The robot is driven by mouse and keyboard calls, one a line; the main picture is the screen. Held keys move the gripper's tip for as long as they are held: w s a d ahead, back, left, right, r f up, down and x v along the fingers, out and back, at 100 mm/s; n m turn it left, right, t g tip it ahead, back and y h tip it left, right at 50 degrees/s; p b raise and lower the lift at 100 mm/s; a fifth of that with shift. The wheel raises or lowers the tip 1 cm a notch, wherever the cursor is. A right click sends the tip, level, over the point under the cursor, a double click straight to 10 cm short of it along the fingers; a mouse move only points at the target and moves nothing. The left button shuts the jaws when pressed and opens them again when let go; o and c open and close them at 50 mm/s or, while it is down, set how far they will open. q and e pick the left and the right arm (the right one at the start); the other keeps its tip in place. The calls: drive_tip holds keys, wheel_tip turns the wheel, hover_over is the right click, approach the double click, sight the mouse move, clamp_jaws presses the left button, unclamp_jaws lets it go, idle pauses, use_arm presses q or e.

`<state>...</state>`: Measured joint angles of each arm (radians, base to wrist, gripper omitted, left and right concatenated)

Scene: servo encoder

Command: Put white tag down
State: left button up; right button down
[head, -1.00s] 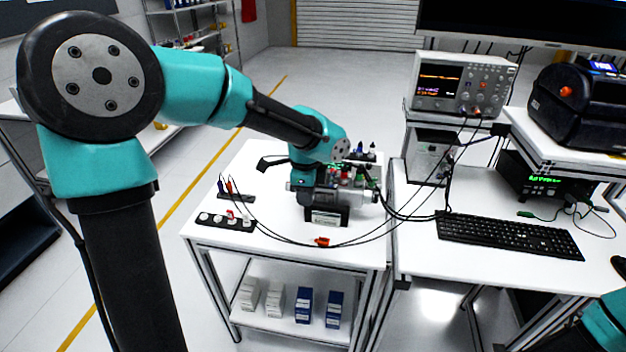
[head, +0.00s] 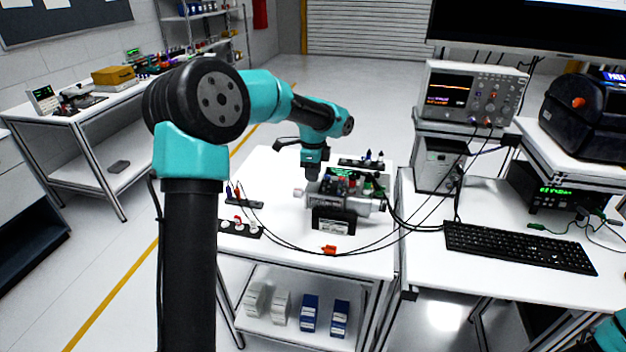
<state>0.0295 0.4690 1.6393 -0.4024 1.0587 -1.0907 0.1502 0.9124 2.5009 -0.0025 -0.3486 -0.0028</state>
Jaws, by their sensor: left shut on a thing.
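My left gripper (head: 312,176) is shut, pointing down just over the left part of the silver servo motor (head: 365,205) on the white table. The white tag between its fingers is too small and hidden to make out. Whether it touches the motor cannot be told. The motor sits on a black stand (head: 333,222), with red and green connectors on top. My right gripper is out of view; only a bit of my right arm shows at the lower right.
A black strip (head: 240,229) with red and white pieces lies at the table's left front. An orange piece (head: 329,250) lies near the front edge. Black cables loop across the front. A keyboard (head: 518,246) and oscilloscope (head: 470,92) stand to the right.

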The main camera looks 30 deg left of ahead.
sight(313, 186)
use_arm(q)
drive_tip(key=shift+w+a, duration=0.3)
drive_tip(key=shift+w, duration=0.2)
drive_tip(key=shift+f, duration=1.8)
drive_tip(key=shift+f, duration=0.15)
drive_tip(key=o, duration=0.9)
wheel_tip(313, 186, up, 12)
drive_tip(key=shift+r, duration=0.15)
